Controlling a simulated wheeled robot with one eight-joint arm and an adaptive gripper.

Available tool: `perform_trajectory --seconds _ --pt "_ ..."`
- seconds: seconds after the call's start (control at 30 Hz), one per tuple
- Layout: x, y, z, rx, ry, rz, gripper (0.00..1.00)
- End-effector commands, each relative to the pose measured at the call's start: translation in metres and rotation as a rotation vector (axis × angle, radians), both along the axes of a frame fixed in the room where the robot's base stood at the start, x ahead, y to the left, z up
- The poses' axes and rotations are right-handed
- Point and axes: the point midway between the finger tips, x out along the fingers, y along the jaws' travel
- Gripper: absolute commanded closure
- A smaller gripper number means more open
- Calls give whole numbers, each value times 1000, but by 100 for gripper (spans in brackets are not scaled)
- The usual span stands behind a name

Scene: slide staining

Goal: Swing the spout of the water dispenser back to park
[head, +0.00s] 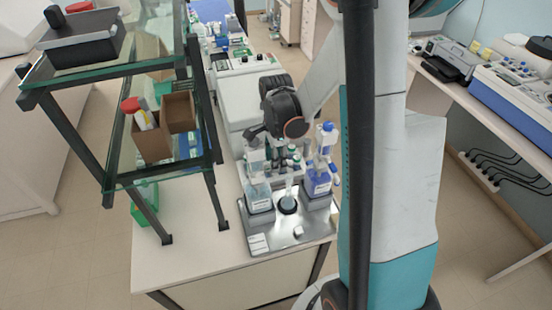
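Two dispenser bottles stand on a metal tray (278,238) near the front of the bench. The left bottle (259,198) holds pale blue liquid. The right bottle (318,182) looks darker blue and has a blue-and-white top (326,138). Which one is the water dispenser cannot be told, and its spout is too small to make out. A small vessel with a dark base (287,204) stands between them. My gripper (254,136) is just above the left bottle's top, at the end of my arm. Its fingers are small and dark; whether they are open or touch the bottle cannot be told.
A glass shelf rack (108,178) with dark posts stands at the left, holding cardboard boxes (152,138) and a black-lidded container (82,40). A white instrument (240,80) sits behind the tray. Small capped bottles crowd around the dispensers. My arm hides the area right of the tray.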

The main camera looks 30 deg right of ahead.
Motion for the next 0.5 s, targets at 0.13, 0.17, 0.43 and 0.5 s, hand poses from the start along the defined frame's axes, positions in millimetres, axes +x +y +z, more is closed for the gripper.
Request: perform_trajectory --seconds 0.13,0.17,0.43,0.5 --pt "0 0 -2 0 0 0 65" --pt "0 0 -2 0 0 0 65" --pt "0 0 -2 0 0 0 94" --pt "0 0 -2 0 0 0 100"
